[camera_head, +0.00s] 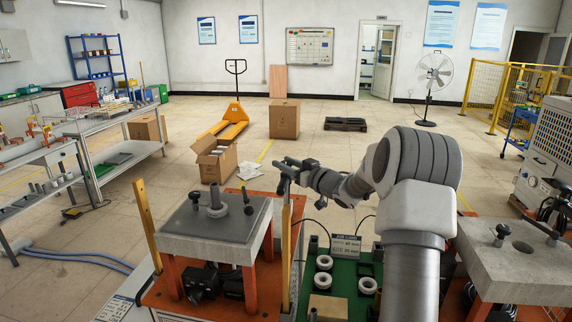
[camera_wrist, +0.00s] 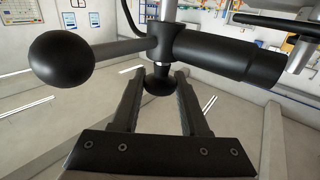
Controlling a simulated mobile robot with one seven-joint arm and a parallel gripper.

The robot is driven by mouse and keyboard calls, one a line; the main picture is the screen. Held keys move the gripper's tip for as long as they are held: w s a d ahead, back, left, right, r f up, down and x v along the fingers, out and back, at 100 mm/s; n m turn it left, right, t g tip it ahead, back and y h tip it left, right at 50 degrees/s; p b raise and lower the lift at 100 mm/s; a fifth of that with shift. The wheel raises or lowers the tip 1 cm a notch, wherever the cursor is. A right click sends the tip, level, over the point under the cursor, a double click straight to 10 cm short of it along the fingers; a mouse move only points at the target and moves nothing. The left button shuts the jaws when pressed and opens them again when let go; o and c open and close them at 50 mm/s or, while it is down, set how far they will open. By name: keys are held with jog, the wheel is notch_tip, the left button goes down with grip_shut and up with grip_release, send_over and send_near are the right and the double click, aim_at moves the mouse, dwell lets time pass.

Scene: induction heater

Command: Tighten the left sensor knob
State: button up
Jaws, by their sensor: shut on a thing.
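The left sensor assembly (camera_head: 287,164) is a dark clamp with a horizontal rod on top of an upright post, beside the left table. In the wrist view the black cylindrical sensor body (camera_wrist: 218,55) crosses the top, with a grey rod and a large black ball (camera_wrist: 60,60) at its left. A small dark round knob (camera_wrist: 160,87) sits under the clamp on a short stem. My gripper (camera_wrist: 160,80) has its two fingers on either side of this knob and is shut on it. In the head view my gripper (camera_head: 304,169) reaches the clamp from the right; the knob is hidden there.
A grey slab on an orange frame (camera_head: 212,240) stands at left, with round-topped pins and a central post. A green board (camera_head: 340,270) with white rings and a small sign (camera_head: 345,244) lies below my arm. Another slab (camera_head: 530,265) is at right.

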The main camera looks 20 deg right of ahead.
jog(key=shift+b, duration=0.4)
grip_shut()
jog(key=shift+f+h+b, duration=0.1)
jog(key=shift+h+b, duration=0.3)
jog(key=shift+b, duration=0.05)
jog(key=shift+m+t+h+b, duration=0.3)
jog(key=shift+m+h+b, duration=0.2)
jog(key=shift+m+h, duration=0.15)
jog(key=o, duration=1.1)
grip_release()
jog(key=s+d, duration=0.3)
jog(key=s, duration=1.4)
jog(key=shift+b, duration=0.4)
